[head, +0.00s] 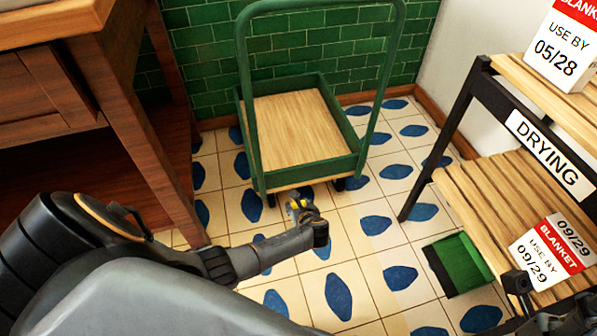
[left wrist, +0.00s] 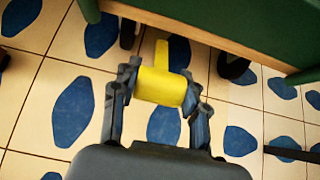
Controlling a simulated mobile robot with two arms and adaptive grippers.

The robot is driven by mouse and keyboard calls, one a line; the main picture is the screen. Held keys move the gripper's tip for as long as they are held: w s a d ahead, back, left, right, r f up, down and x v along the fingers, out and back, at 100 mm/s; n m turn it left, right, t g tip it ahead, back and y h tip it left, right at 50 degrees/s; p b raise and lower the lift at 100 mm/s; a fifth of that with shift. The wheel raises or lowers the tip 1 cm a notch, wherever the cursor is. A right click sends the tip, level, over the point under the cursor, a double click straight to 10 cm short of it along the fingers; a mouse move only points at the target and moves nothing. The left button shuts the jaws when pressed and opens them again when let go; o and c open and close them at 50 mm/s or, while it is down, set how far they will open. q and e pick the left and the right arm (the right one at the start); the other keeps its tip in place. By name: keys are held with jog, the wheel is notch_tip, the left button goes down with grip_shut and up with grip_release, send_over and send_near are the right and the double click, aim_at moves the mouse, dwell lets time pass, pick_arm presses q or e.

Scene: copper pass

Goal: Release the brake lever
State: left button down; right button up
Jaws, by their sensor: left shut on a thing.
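The yellow brake lever (left wrist: 162,86) sits low under the edge of a green cart (head: 358,165) with a wooden deck. Its thick pad is between the two fingers of my left gripper (left wrist: 158,88), and a thin yellow stem runs toward the cart. In the head view, my left gripper (head: 303,210) is at the cart's front edge, with only a bit of yellow showing. It is shut on the lever. Part of my right arm or gripper (head: 520,285) shows at the bottom right; its fingers are not clear.
A wooden table (head: 120,110) stands at the left. A slatted drying rack (head: 480,195) with blanket boxes (head: 553,252) stands at the right. A small green bin (head: 458,264) is on the floor by the rack. Dark wheels (left wrist: 232,67) are under the cart. Tiled floor is open in front.

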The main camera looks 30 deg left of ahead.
pick_arm(q)
jog(key=shift+w+a+r, duration=0.25)
jog(key=shift+a+r, duration=0.05)
jog(key=shift+a, duration=0.05)
jog(key=c, duration=0.8)
grip_release()
jog(key=shift+o, duration=0.6)
jog(key=shift+s+d+f, duration=0.1)
jog(key=shift+d, duration=0.1)
jog(key=shift+s+d, duration=0.3)
jog(key=v, duration=1.1)
jog(key=shift+r, duration=0.25)
